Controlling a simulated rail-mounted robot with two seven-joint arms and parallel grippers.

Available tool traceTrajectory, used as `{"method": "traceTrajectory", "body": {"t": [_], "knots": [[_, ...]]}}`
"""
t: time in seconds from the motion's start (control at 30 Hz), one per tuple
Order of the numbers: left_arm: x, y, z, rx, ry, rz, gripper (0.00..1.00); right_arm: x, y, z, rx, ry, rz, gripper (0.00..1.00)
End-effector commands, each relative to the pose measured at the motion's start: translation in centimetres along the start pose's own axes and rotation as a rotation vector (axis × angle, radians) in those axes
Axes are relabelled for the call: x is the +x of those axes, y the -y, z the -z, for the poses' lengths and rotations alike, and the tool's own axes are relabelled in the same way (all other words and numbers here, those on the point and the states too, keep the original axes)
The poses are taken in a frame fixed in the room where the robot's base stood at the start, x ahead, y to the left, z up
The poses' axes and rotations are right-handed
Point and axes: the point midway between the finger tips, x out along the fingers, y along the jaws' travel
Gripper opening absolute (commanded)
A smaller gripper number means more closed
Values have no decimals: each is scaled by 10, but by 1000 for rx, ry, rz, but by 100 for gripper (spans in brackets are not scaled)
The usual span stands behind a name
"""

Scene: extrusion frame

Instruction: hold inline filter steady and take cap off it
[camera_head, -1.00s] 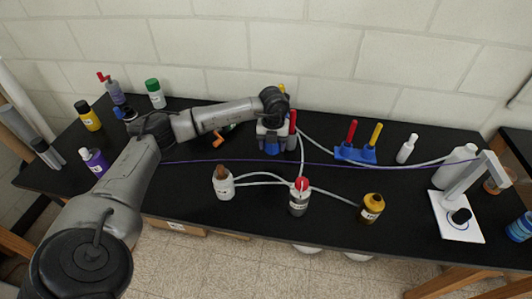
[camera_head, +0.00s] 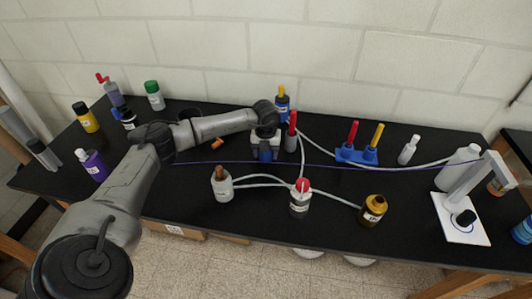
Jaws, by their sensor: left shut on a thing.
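My left gripper (camera_head: 265,152) is over the back middle of the black table, pointing down and shut on a small blue piece (camera_head: 265,155). The piece is mostly hidden by the fingers, and I cannot tell whether it is the inline filter or its cap. A grey upright piece with a red top (camera_head: 291,130) stands just right of the gripper, beside a pale tube. No other part shows clearly as the inline filter. My right gripper is not in view.
A blue bottle with a yellow top (camera_head: 282,103) stands behind my wrist. In front are a brown-topped bottle (camera_head: 222,186), a red-topped bottle (camera_head: 299,201) and an amber bottle (camera_head: 372,211), linked by pale tubes. A blue stand (camera_head: 355,155) is to the right.

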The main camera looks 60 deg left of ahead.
Motion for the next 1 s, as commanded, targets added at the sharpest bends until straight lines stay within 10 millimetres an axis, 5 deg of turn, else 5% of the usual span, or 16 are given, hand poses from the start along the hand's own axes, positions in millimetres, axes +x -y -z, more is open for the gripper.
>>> {"method": "traceTrajectory", "body": {"t": [0.23,0.27,0.5,0.8,1.0], "knots": [[3,0,0,0,0,0,31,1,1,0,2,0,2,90],[3,0,0,0,1,0,62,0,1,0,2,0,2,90],[3,0,0,0,0,0,85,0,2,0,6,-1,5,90],[0,0,0,0,1,0,85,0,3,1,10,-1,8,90],[-28,0,0,0,3,2,85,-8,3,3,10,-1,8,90]]}}
